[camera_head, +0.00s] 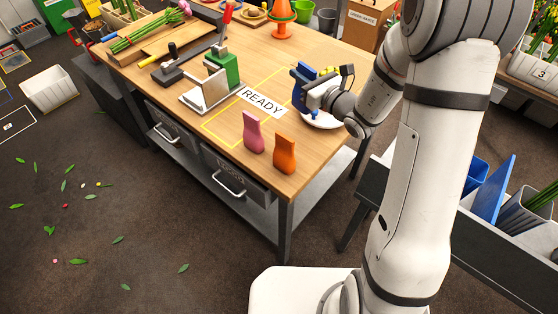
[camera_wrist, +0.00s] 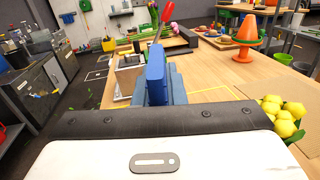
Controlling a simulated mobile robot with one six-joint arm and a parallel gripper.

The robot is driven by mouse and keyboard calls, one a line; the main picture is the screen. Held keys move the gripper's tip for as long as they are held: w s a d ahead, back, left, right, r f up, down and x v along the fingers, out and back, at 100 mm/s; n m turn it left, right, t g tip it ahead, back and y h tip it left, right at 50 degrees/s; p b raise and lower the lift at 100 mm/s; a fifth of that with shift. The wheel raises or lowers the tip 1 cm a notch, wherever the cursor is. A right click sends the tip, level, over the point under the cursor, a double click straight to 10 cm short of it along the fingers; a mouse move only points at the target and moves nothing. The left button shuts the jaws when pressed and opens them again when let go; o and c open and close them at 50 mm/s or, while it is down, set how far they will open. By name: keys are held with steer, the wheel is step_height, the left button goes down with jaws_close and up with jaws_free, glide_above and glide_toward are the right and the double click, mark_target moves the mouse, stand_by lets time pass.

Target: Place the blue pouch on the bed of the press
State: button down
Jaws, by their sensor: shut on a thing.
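The blue pouch (camera_head: 300,86) is held upright by my gripper (camera_head: 312,95) above the right part of the table, beyond the READY label. In the wrist view the blue pouch (camera_wrist: 156,76) stands upright between the fingers (camera_wrist: 174,86). What looks like the press (camera_head: 214,84) stands left of my gripper, with a flat pale metal base, an upright metal plate and a green block. A lever with a red knob (camera_wrist: 168,12) rises behind the pouch in the wrist view. The pouch is apart from the press and hides part of it there.
A pink pouch (camera_head: 253,131) and an orange pouch (camera_head: 284,153) stand near the table's front edge. An orange cone (camera_head: 283,22) stands at the back. The yellow-outlined area around READY (camera_head: 262,101) is mostly clear.

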steer(key=s+a+f+n+g+y+b, duration=0.1)
steer(key=a+f+b, duration=0.3)
steer(key=f, duration=0.9)
steer(key=shift+s+a+n+g+y+b, duration=0.15)
steer(key=shift+a+n+g+y+b, duration=0.35)
steer(key=shift+g, duration=0.3)
steer(key=shift+f, duration=0.1)
steer(key=shift+f, duration=0.15)
steer(key=c, duration=1.5)
jaws_free()
